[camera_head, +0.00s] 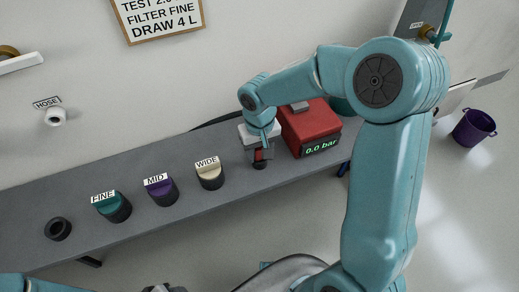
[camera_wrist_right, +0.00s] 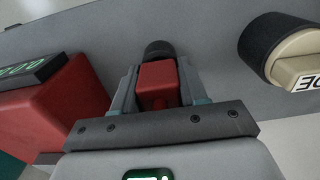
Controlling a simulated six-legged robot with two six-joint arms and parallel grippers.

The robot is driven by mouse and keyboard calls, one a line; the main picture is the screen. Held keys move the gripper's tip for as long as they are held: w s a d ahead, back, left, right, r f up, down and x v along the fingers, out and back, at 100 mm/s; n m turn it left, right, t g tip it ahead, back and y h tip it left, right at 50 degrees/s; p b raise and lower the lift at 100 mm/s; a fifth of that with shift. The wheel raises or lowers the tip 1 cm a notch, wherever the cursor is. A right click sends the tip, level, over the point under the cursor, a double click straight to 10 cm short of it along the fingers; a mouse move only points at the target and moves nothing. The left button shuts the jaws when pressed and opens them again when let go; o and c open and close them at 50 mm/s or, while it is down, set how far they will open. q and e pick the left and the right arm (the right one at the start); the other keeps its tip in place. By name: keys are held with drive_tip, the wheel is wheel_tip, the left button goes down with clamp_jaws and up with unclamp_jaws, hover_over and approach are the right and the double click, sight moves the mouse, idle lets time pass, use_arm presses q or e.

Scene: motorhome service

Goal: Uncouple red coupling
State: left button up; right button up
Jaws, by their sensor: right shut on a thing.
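The red coupling (camera_wrist_right: 158,82) is a red block between the two fingers of my right gripper (camera_wrist_right: 158,88) in the right wrist view. The gripper is shut on it. A black round fitting (camera_wrist_right: 159,48) shows right at its far end; I cannot tell whether they are still joined. In the head view my right gripper (camera_head: 262,152) points down at the bench, and the red coupling is mostly hidden by it. The black fitting (camera_head: 260,165) shows just below. Part of my left gripper (camera_head: 163,288) shows at the bottom edge, too cut off to read.
A red gauge box (camera_head: 310,122) reading 0.0 bar stands close right of the gripper. On the grey bench (camera_head: 150,218) are the WIDE (camera_head: 210,177), MID (camera_head: 162,192) and FINE (camera_head: 114,207) caps and an empty black ring (camera_head: 58,229). A purple bucket (camera_head: 473,128) stands on the floor.

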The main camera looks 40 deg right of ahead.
drive_tip(key=shift+f, duration=0.25)
drive_tip(key=shift+r+p, duration=1)
drive_tip(key=shift+r, duration=0.65)
drive_tip(key=shift+b, duration=0.35)
idle(0.5)
drive_tip(key=shift+f, duration=0.25)
drive_tip(key=shift+f+b, duration=0.3)
drive_tip(key=shift+b, duration=0.15)
drive_tip(key=shift+f+b, duration=0.9)
drive_tip(key=shift+f, duration=0.15)
drive_tip(key=o, duration=1.3)
